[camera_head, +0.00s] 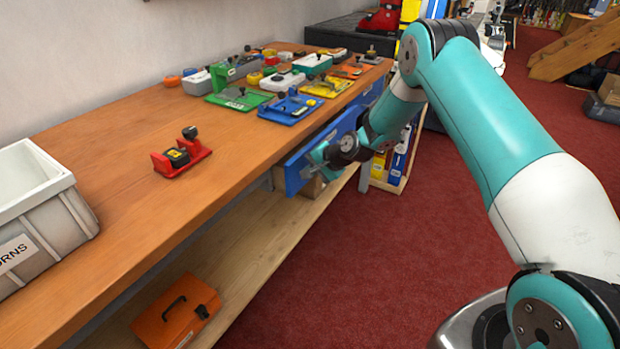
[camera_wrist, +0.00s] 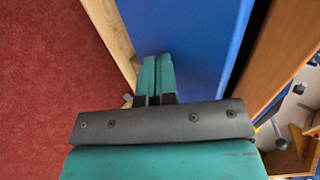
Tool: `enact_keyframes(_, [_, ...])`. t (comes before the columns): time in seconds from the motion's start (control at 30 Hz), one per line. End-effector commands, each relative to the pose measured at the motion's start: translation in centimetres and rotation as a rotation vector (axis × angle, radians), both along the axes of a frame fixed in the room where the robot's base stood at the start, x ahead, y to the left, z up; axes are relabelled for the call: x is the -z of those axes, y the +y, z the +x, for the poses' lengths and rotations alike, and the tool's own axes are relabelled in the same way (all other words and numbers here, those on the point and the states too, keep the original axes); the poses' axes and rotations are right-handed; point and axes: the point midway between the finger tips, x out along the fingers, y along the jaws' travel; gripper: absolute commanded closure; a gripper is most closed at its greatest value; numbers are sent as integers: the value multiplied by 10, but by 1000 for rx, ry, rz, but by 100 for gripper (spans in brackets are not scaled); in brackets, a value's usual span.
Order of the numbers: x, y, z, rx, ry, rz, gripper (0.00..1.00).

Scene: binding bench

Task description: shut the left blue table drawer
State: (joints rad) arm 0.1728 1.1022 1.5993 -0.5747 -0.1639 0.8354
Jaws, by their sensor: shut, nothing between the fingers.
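The left blue drawer (camera_head: 297,170) is under the front edge of the wooden table and stands out from it, partly open. Its blue front fills the upper middle of the wrist view (camera_wrist: 205,40). My gripper (camera_head: 318,158) is at the drawer's front, on its outer side. In the wrist view the two teal fingers (camera_wrist: 157,60) are pressed together with nothing between them, and their tips point at the blue face. I cannot tell whether they touch it. My forearm hides part of the drawer front in the head view.
The tabletop (camera_head: 110,130) holds a grey bin (camera_head: 50,235), a red fixture (camera_head: 182,155) and several coloured fixtures farther back. An orange case (camera_head: 178,312) sits on the lower shelf (camera_head: 250,255). A small rack with binders (camera_head: 395,165) stands beyond the drawer. Red floor (camera_head: 370,275) in front is clear.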

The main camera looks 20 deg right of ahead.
Motion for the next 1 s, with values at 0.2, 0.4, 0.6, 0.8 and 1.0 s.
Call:
enact_keyframes(0.2, [0,4,5,3,0,0,100])
enact_keyframes(0.4, [0,6,5,1,0,1,100])
enact_keyframes(0.6, [0,7,5,-1,0,1,100])
enact_keyframes(0.8, [-1,1,-4,-4,2,0,100])
enact_keyframes(1.0, [-16,-14,-27,-14,-1,0,100])
